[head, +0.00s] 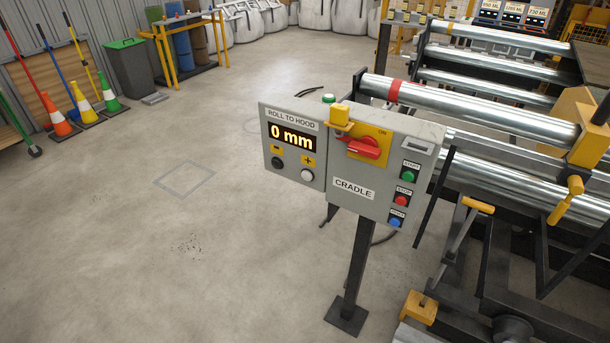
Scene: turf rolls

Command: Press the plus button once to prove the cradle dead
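The grey cradle control box (348,160) stands on a dark post in the middle of the head view. Its left part is labelled ROLL TO HOOD, with a display (292,136) reading 0 mm. Below the display are a black minus button (278,163) and a whitish plus button (307,175) under a yellow plus sign. A red rotary switch (363,148) sits on a yellow plate; the word ON shows at the plate's upper right. Green (409,176), red (401,200) and blue (395,222) buttons run down the right side. Neither gripper is in view.
The cradle's steel rollers (480,110) and frame with yellow parts fill the right side. The post's foot plate (346,316) is on the floor. Cones (82,104), a bin (130,68) and brooms stand at the far left. The concrete floor left of the box is clear.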

